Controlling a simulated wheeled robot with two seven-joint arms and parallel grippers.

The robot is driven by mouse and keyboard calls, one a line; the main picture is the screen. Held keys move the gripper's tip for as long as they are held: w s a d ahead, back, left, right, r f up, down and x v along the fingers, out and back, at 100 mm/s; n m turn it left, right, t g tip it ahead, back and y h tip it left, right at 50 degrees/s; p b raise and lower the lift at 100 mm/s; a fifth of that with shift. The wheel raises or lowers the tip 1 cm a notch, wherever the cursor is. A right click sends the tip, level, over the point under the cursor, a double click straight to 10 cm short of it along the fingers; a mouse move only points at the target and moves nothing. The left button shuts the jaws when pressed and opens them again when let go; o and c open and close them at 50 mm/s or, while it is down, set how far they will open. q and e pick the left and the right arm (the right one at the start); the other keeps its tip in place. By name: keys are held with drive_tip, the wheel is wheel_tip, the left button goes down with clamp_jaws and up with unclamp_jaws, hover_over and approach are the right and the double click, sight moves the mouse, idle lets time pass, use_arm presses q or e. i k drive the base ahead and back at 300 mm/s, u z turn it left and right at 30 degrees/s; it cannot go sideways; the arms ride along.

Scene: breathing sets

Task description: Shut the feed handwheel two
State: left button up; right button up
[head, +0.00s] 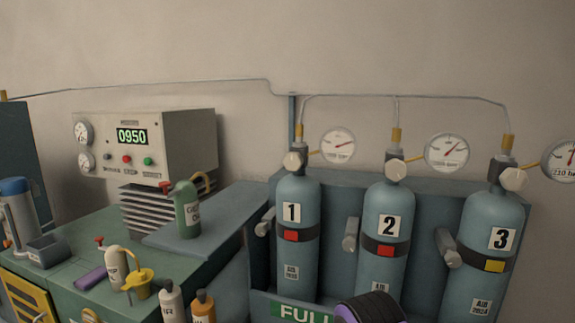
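Three blue-grey cylinders stand in a row at the right, labelled 1 (297,255), 2 (384,270) and 3 (485,270). A cream handwheel (396,170) sits on the valve on top of cylinder 2. Whether this handwheel is turned open or shut cannot be told. The gauge (447,152) to its right has a red needle pointing up and right. Similar handwheels sit on cylinder 1 (293,162) and cylinder 3 (513,178).
A compressor (190,150) reading 0950 stands at left on a green bench (75,285) with bottles and tools. A blue-grey rack (345,190) backs the cylinders. A dark round thing with purple edging (372,308) shows at bottom, partly cut off.

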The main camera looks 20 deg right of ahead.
sight(394, 170)
drive_tip(key=u, duration=0.8)
drive_tip(key=k, duration=0.6)
drive_tip(key=z, duration=1.85)
drive_tip(key=i, duration=0.45)
drive_tip(key=u, duration=0.1)
